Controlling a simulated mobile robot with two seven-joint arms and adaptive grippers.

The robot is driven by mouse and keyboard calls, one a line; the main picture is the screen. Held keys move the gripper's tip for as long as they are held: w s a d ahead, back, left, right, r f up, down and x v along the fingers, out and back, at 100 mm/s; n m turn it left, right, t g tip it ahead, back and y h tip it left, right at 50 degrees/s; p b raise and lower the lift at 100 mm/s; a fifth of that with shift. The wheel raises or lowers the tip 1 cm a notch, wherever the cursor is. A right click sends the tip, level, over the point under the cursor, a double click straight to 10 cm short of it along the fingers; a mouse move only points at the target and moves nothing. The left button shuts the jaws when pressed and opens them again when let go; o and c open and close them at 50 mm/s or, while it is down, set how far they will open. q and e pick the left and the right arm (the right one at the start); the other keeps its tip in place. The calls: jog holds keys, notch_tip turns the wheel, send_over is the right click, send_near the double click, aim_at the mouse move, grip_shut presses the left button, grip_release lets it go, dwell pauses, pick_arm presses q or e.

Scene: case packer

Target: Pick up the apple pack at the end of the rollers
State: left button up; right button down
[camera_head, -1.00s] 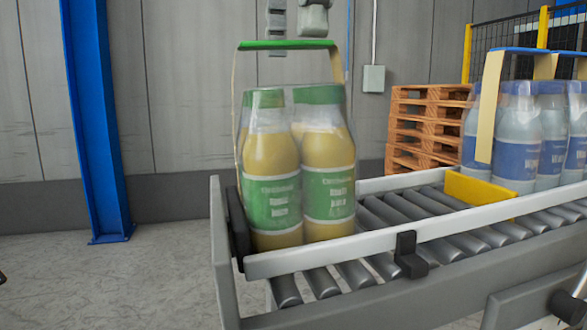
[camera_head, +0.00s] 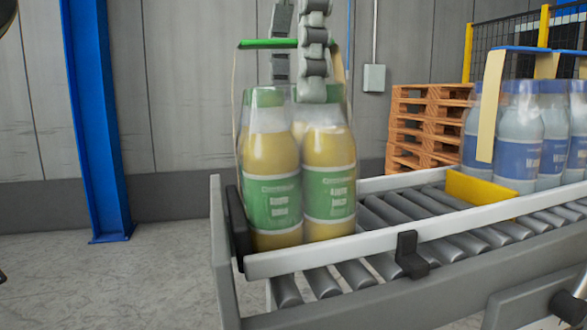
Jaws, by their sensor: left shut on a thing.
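The apple pack (camera_head: 300,185) stands upright at the left end of the rollers, against the end stop. It holds bottles of yellow juice with green caps and green labels, under clear film. A tall strap handle with a green top (camera_head: 268,44) arches over it. My left gripper (camera_head: 298,60) reaches down from above, one grey finger in front of the strap and one behind. It is shut on the handle. The front finger hides the right part of the green top, and its tip overlaps the bottle caps in the picture. My right gripper is not in view.
The roller conveyor (camera_head: 420,238) has light side rails and a black bracket (camera_head: 410,255) at the front. A yellow block (camera_head: 480,194) separates the blue-labelled bottle packs (camera_head: 520,135) on the right. Wooden pallets (camera_head: 420,125) and a blue column (camera_head: 95,120) stand behind.

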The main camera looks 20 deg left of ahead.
pick_arm(q)
jog(key=shift+c, duration=1.7)
jog(key=shift+r, duration=0.1)
